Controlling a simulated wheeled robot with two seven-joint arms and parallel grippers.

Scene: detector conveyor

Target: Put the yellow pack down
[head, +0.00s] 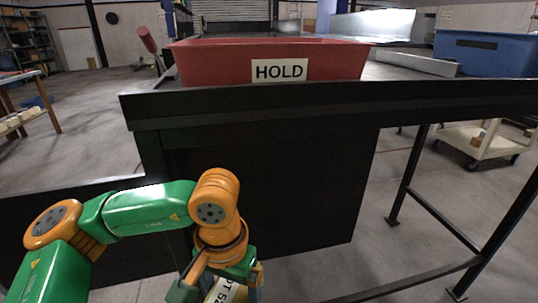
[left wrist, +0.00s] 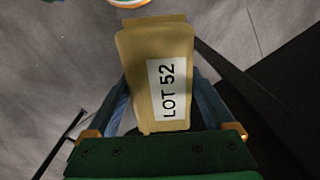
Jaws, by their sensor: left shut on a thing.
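The yellow pack (left wrist: 140,60) carries a white "LOT 52" label and fills the middle of the left wrist view. My left gripper (left wrist: 162,110) is shut on it, with a finger along each side. In the head view the left gripper (head: 222,290) hangs low at the bottom edge, in front of the black conveyor side. Only part of the pack's label (head: 226,292) shows there, and the rest is cut off or hidden by the gripper. The pack is in the air over the grey floor, below the conveyor's top edge. My right gripper is not in view.
A red bin (head: 215,68) marked "HOLD" stands on the black conveyor frame (head: 300,112). A blue bin (head: 490,55) is at the right. A white cart (head: 480,140) stands behind the frame's legs. A table (head: 20,110) is at the far left.

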